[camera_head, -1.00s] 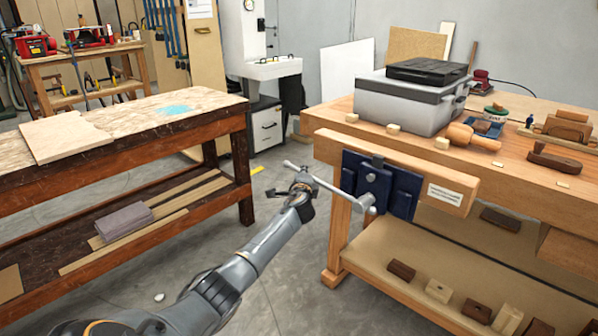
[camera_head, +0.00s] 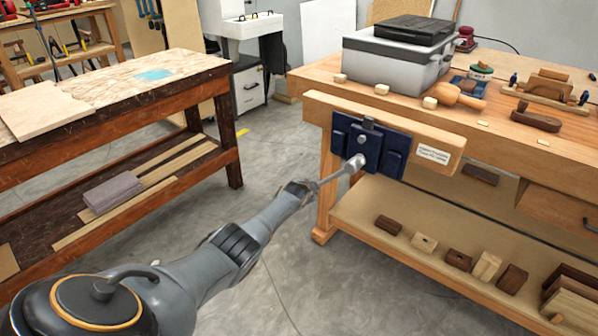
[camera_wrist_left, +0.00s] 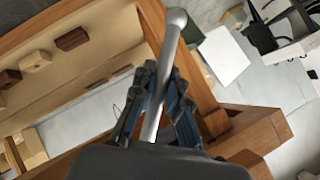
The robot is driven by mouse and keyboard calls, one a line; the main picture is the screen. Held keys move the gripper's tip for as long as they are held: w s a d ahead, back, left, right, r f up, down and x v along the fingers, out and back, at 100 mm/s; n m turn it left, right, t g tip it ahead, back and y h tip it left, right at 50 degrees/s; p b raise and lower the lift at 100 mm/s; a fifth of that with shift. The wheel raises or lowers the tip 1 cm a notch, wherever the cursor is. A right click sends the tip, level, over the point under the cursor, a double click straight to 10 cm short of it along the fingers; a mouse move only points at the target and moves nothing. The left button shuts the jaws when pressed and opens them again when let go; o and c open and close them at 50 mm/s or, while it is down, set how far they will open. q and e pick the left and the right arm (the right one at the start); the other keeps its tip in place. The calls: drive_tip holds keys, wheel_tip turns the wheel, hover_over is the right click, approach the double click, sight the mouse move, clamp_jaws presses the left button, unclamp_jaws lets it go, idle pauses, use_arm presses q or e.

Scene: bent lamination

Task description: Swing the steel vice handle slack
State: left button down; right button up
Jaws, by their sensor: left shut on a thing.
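The blue vice (camera_head: 372,148) is fixed to the front of the wooden workbench. Its steel handle (camera_head: 328,179) runs from the vice's screw end down and left to my left gripper (camera_head: 300,190). In the left wrist view the handle (camera_wrist_left: 170,50) is a grey bar with a rounded end, passing between the fingers of my left gripper (camera_wrist_left: 158,105), which is shut on it. In the head view the handle's far end is hidden behind the gripper. My right gripper is not in view.
The workbench top (camera_head: 320,72) holds a grey case (camera_head: 392,75), a mallet (camera_head: 458,97) and planes. Wood blocks lie on its lower shelf (camera_head: 370,212). A second table (camera_head: 190,68) stands at left. Open floor (camera_head: 262,170) lies between them.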

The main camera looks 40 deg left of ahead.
use_arm(q)
drive_tip(key=d+f+n+h+b, duration=0.2)
drive_tip(key=d+h, duration=0.1)
drive_tip(key=d, duration=0.4)
drive_tip(key=d+f+n+h+b, duration=0.2)
drive_tip(key=d+f+h+b, duration=0.1)
drive_tip(key=d, duration=0.4)
drive_tip(key=shift+w+d+b, duration=0.15)
drive_tip(key=shift+d+b, duration=0.1)
drive_tip(key=shift+b, duration=0.1)
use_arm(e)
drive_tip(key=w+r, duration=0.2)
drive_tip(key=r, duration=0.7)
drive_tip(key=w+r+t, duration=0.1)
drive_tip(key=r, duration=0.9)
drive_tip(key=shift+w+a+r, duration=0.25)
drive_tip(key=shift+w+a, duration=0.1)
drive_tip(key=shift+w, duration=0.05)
use_arm(q)
drive_tip(key=shift+f, duration=0.1)
drive_tip(key=c, duration=1.3)
unclamp_jaws()
drive_tip(key=shift+c, duration=0.2)
